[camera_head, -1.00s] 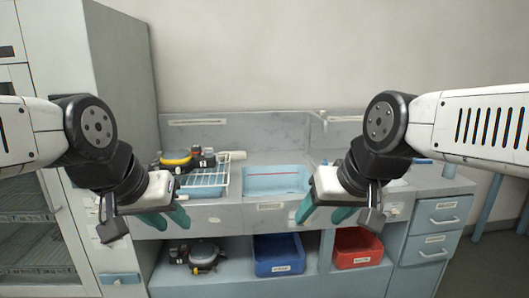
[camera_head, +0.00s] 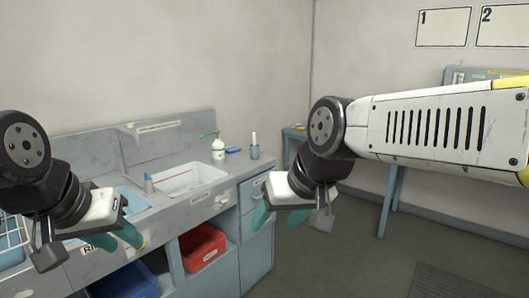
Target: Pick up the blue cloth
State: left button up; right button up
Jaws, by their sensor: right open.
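A small flat blue item (camera_head: 233,150) lies on the counter behind the sink, beside a white pump bottle; it may be the blue cloth, but it is too small to tell. My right gripper (camera_head: 280,216), with teal fingers, is open and empty. It hangs in front of the counter's right end, apart from the blue item. My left gripper (camera_head: 117,240) is in front of the counter at the lower left. Its teal fingers stand apart with nothing visible between them.
A red bin (camera_head: 202,246) and blue bin (camera_head: 128,283) sit below. Open floor (camera_head: 340,260) lies to the right.

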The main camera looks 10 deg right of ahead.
aim_at(233, 150)
jog(key=z, duration=0.25)
jog(key=u, duration=1.25)
jog(key=z, duration=1.25)
jog(key=i+u, duration=0.1)
jog(key=u, duration=0.65)
jog(key=i+l+u, duration=0.3)
jog(key=l+u, duration=0.25)
jog(key=l, duration=0.15)
jog(key=i+l+u, duration=0.4)
jog(key=l, duration=0.6)
jog(key=i+l+u, duration=0.1)
jog(key=l, duration=0.6)
jog(key=i+l, duration=0.2)
jog(key=l, duration=0.5)
jog(key=i+l+u, duration=0.15)
jog(key=l, duration=0.55)
jog(key=k, duration=0.05)
